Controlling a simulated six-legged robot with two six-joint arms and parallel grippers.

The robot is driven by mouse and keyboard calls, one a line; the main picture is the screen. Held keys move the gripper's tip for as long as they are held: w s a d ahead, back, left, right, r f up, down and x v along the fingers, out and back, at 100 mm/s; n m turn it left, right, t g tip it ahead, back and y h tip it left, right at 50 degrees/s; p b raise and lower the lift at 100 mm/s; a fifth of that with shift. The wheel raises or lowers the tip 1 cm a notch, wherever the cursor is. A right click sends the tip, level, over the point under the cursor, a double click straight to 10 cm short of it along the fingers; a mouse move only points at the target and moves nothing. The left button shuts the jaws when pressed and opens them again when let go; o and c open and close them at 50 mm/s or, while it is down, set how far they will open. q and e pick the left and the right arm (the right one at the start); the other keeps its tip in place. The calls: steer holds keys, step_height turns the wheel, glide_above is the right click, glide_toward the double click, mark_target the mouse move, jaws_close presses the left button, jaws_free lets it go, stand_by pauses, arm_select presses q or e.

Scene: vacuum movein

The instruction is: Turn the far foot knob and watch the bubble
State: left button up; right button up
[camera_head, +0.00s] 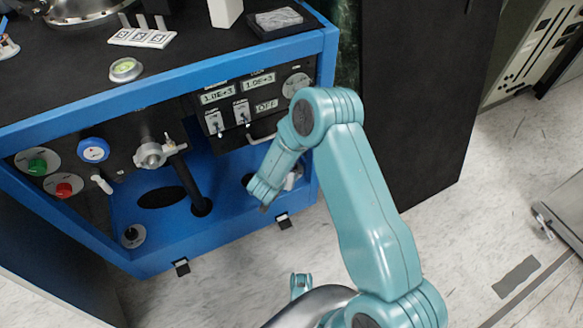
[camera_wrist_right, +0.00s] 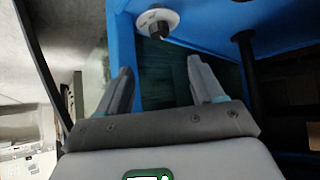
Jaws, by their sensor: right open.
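The round bubble level (camera_head: 126,69), with a yellow-green vial, sits on the black top of the blue-framed unit; its bubble is too small to read. In the right wrist view, a black foot knob (camera_wrist_right: 157,29) on a white round plate sits on the blue base, ahead of my right gripper (camera_wrist_right: 160,75). The gripper's fingers are apart, with nothing between them, and the knob is beyond the tips. In the head view, my right gripper (camera_head: 262,200) points down at the unit's right front. Another black foot knob (camera_head: 132,235) is at the left front corner. My left gripper is out of view.
The blue frame (camera_head: 190,75) edges the unit. Its front carries a switch panel (camera_head: 240,105), a valve (camera_head: 153,153), and green (camera_head: 37,166) and red (camera_head: 63,190) buttons. A dark cabinet (camera_head: 415,100) stands to the right. The floor (camera_head: 460,240) at right is mostly clear.

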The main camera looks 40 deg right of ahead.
steer(key=b+x, duration=0.5)
steer(key=x, duration=0.8)
steer(key=shift+s+a+f, duration=0.1)
steer(key=shift+s+a, duration=0.05)
steer(key=shift+w+d+f+b, duration=0.2)
steer(key=shift+w+d+b, duration=0.05)
steer(key=shift+d+b, duration=0.1)
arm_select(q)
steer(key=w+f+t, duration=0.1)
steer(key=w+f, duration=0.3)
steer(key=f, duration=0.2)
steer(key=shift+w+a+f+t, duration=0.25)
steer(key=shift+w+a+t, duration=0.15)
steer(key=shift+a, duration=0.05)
arm_select(e)
steer(key=c, duration=1.1)
steer(key=shift+o, duration=0.2)
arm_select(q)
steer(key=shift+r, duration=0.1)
arm_select(e)
steer(key=shift+a, duration=0.1)
